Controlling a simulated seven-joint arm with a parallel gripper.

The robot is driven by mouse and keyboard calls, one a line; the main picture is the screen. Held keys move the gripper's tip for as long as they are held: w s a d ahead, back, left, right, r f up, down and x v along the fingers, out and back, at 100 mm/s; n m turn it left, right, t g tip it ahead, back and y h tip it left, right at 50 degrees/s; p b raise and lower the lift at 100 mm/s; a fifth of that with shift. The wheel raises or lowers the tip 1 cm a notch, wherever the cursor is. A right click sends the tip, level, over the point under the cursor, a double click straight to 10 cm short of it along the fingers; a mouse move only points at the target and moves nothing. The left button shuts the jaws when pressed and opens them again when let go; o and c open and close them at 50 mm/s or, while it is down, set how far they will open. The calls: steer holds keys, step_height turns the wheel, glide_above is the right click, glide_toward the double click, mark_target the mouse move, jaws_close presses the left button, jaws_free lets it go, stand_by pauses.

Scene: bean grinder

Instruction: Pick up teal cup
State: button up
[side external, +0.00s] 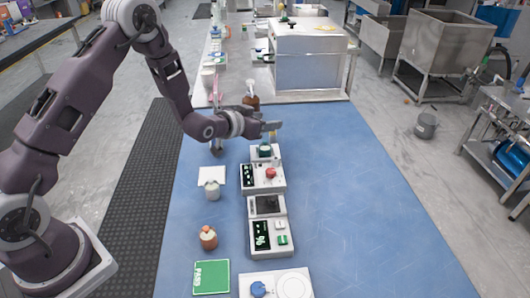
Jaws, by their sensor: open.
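A small teal cup (265,150) sits on the back end of a white device with a dark display and a red knob (270,173), on the blue table. The cup is small in this view and its inside is hard to make out. My gripper (274,128) is just behind and above the cup, pointing right. It is open, and nothing shows between its fingers. It looks apart from the cup, but the exact gap cannot be told.
A white cup (212,190) by a white square, an orange-topped jar (208,239) and a green PASS card (211,277) lie left of the devices. A scale-like unit (270,238) and a blue-knobbed plate (258,289) are in front. The table's right side (350,200) is clear.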

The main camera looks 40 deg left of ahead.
mark_target(264, 142)
step_height(264, 142, down, 8)
steer(key=shift+r, duration=0.25)
steer(key=shift+x, duration=1.55)
steer(key=shift+s, duration=0.1)
jaws_close()
